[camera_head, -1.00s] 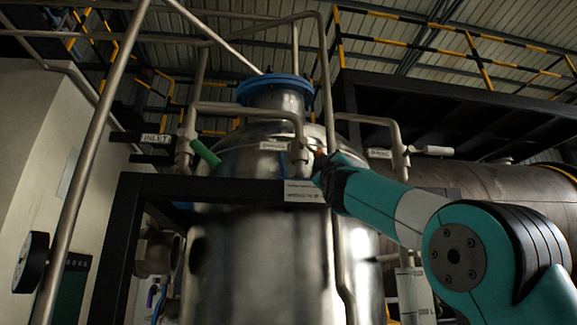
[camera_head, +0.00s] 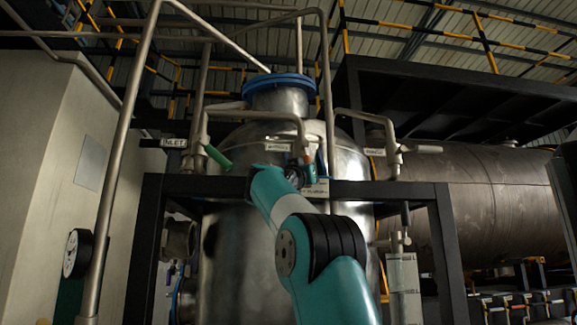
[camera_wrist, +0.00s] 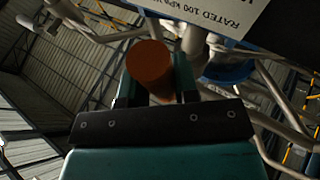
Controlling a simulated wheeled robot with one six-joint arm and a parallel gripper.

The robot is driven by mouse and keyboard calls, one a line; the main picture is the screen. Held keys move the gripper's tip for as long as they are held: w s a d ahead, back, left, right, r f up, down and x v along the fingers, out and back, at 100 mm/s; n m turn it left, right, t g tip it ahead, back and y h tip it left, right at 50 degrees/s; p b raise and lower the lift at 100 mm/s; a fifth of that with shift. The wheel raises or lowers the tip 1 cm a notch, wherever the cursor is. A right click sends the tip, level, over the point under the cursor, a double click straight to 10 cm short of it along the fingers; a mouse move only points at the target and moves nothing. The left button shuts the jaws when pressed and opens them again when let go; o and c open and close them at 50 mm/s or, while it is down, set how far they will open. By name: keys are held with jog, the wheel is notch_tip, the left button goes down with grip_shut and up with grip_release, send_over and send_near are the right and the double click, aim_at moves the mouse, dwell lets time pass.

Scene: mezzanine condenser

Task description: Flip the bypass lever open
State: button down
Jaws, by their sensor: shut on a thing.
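In the wrist view, the two fingers of my gripper (camera_wrist: 154,76) stand on either side of an orange-brown round-ended handle (camera_wrist: 149,66). They are shut on it, and it appears to be the bypass lever's grip. In the head view, my gripper (camera_head: 297,174) is at the middle pipe in front of the tank, just right of the middle white label (camera_head: 277,147). That label's text is too small to read surely. A small orange spot (camera_head: 307,160) shows beside the gripper. The lever's pivot and most of its length are hidden.
A green handle (camera_head: 218,157) sits near the INLET label (camera_head: 174,143) on the left. A black rack bar (camera_head: 370,191) runs behind my arm. The steel tank (camera_head: 232,255) stands behind it.

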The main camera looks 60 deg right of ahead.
jog(key=shift+a, duration=0.1)
dwell(0.5)
jog(key=c, duration=0.9)
grip_release()
jog(key=shift+w, duration=0.1)
jog(key=shift+o, duration=0.2)
jog(key=shift+a+f+b, duration=0.25)
jog(key=shift+a+b, duration=0.05)
jog(key=b+v, duration=0.8)
jog(key=v, duration=0.8)
jog(key=shift+a, duration=0.4)
jog(key=shift+r, duration=0.1)
